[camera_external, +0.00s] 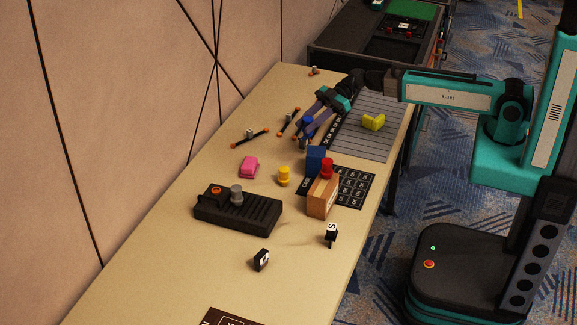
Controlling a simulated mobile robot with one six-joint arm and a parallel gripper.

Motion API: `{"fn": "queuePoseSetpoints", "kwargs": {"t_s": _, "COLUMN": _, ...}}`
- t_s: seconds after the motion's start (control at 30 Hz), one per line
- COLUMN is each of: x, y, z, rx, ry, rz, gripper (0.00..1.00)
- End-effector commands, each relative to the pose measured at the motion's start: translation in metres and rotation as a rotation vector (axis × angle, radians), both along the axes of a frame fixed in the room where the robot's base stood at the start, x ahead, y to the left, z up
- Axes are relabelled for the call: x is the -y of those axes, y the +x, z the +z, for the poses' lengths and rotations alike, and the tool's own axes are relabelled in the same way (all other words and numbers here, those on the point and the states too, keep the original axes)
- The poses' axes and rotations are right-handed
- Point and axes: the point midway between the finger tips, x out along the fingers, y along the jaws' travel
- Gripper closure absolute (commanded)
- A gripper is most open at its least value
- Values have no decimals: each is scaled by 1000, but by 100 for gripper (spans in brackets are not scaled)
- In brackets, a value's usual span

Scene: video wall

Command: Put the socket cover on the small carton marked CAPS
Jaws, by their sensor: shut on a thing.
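My gripper (306,128) reaches down over the far part of the table, at the left edge of the grey striped mat. Its fingers are shut on a small blue piece (306,121), which looks like a cap or cover; the fingers partly hide it. A small brown carton (321,199) stands in the middle of the table, nearer the camera than my gripper and apart from it. A red capped piece (327,168) shows at the carton's top far edge; I cannot tell whether it rests on it.
A blue block (315,159) stands just behind the carton, by a black printed mat (357,187). A yellow knob (284,176), a pink block (249,167) and a black device (238,212) lie left. A yellow-green piece (373,122) sits on the striped mat (375,142).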

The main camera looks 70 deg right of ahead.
Motion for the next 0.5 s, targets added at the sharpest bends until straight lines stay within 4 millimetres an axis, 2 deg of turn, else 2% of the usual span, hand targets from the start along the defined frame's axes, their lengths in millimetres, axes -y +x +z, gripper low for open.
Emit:
{"fn": "queuePoseSetpoints", "kwargs": {"t_s": 0.03, "x": -1, "y": -6, "z": 11, "rx": -2, "ry": 1, "rz": 19, "gripper": 93}}
{"fn": "queuePoseSetpoints", "kwargs": {"t_s": 0.2, "x": -6, "y": -22, "z": 23, "rx": -2, "ry": 0, "rz": 80, "gripper": 93}}
{"fn": "queuePoseSetpoints", "kwargs": {"t_s": 0.5, "x": -9, "y": -36, "z": 32, "rx": -1, "ry": -1, "rz": 131, "gripper": 93}}
